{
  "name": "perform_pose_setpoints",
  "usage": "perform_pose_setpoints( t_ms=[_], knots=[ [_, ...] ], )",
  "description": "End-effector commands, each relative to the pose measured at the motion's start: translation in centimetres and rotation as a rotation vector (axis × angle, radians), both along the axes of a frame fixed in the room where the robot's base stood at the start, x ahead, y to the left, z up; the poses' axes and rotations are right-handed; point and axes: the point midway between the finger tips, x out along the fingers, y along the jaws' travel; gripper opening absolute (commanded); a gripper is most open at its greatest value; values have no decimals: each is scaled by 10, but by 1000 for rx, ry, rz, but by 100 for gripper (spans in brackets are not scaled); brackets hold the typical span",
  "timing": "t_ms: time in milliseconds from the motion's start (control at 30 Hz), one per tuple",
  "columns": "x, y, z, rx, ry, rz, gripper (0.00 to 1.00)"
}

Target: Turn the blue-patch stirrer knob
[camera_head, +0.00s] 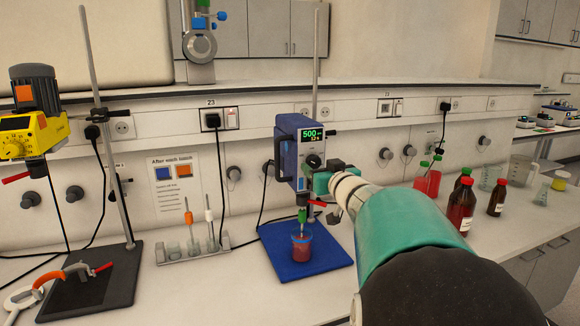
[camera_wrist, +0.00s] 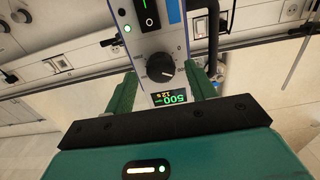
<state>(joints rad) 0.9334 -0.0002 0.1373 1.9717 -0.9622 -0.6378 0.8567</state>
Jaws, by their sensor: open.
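The blue-patch stirrer (camera_head: 287,150) is a blue and grey unit on a stand over a blue base plate (camera_head: 305,262). Its display reads 500. Its black round knob (camera_wrist: 161,68) has a white pointer line and sits beside the display in the wrist view; the blue patch (camera_wrist: 173,11) shows near the top edge. In the head view the knob (camera_head: 313,160) is just above my gripper (camera_head: 322,182). In the wrist view my gripper (camera_wrist: 163,82) is open, with its green fingers either side of the knob's line. I cannot tell whether they touch it.
A beaker of red liquid (camera_head: 301,246) stands under the stirrer. A yellow stirrer (camera_head: 32,133) with an orange patch stands at left. A rack of tools (camera_head: 196,252) sits between the stirrers. Red bottles (camera_head: 462,205) and glassware stand at right. A cable (camera_head: 219,180) hangs behind.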

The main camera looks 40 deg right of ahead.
Motion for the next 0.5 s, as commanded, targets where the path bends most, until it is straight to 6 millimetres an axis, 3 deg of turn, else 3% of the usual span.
perform_pose_setpoints(
  t_ms=[133,433,500],
  knots=[
    [13,-4,-1,0,1,0,56],
    [15,-4,0,-1,0,0,56],
    [15,-4,0,0,0,0,42]
  ],
)
